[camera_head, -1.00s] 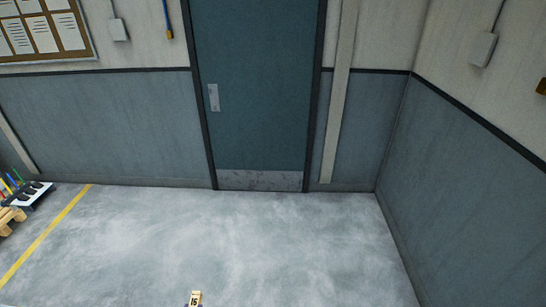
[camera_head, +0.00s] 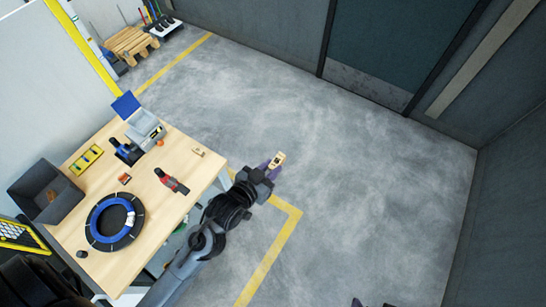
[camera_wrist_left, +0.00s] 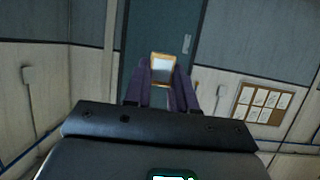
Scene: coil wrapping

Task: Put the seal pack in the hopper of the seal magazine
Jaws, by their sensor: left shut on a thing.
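The seal pack (camera_head: 278,160) is a small tan block with a dark mark. My left gripper (camera_head: 273,167) is shut on it and holds it out over the floor, beyond the right edge of the workbench. In the left wrist view the pack (camera_wrist_left: 161,68) sits between the purple fingers, its face pale with a tan rim. A grey device with a raised blue panel (camera_head: 126,105) stands at the bench's far end; I cannot tell whether it is the seal magazine, and no hopper is clear. Dark tips at the bottom edge may be my right gripper (camera_head: 372,304).
The wooden workbench (camera_head: 150,210) carries a black-and-blue ring coil (camera_head: 91,224), a dark grey bin (camera_head: 34,189), a yellow-green tray (camera_head: 86,160) and a red-and-black hand tool (camera_head: 171,181). A pallet (camera_head: 131,42) stands at the back. The floor to the right is clear.

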